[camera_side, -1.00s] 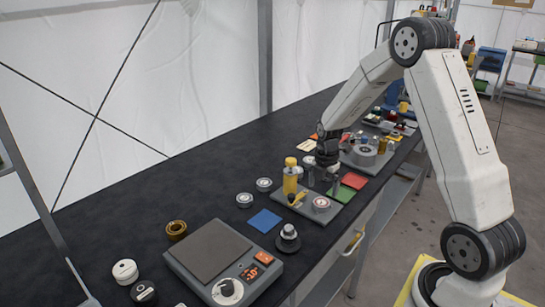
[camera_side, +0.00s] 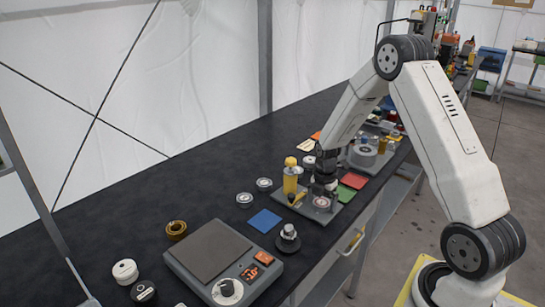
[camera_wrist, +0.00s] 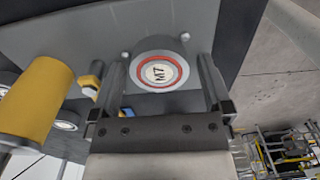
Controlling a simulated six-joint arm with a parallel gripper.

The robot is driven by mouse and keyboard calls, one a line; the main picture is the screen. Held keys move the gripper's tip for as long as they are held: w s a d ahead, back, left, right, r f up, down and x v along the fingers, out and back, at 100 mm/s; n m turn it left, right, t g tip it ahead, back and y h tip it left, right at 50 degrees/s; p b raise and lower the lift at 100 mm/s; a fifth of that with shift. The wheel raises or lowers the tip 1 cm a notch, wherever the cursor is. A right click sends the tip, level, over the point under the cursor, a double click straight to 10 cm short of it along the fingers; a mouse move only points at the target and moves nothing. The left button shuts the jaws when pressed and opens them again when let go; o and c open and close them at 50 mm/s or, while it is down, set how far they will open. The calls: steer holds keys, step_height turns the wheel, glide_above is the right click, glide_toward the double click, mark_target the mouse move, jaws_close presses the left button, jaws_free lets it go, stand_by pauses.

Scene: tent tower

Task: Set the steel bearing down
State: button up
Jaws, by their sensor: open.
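A round metal piece (camera_wrist: 158,72) with a red ring and the mark M7 lies face up between my fingers in the wrist view. It also shows in the side view (camera_side: 322,203), on a grey plate (camera_side: 312,218). It may be the steel bearing, but I cannot tell for certain. My gripper (camera_wrist: 163,75) is open, with one finger on each side of the piece. In the side view my gripper (camera_side: 325,186) is low over the plate, just above or around the piece. Contact between fingers and piece cannot be made out.
A yellow cylinder (camera_side: 290,180) stands close left of my gripper, also large in the wrist view (camera_wrist: 36,95). A blue square (camera_side: 264,220), a black knobbed piece (camera_side: 288,238) and a scale (camera_side: 210,252) stand nearer the camera.

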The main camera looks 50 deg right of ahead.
stand_by(0.4)
jaws_close()
steer(key=shift+r, duration=0.2)
steer(key=shift+r, duration=0.85)
steer(key=s+a+r, duration=0.5)
steer(key=s+r, duration=0.6)
steer(key=s, duration=0.2)
steer(key=shift+a, duration=0.1)
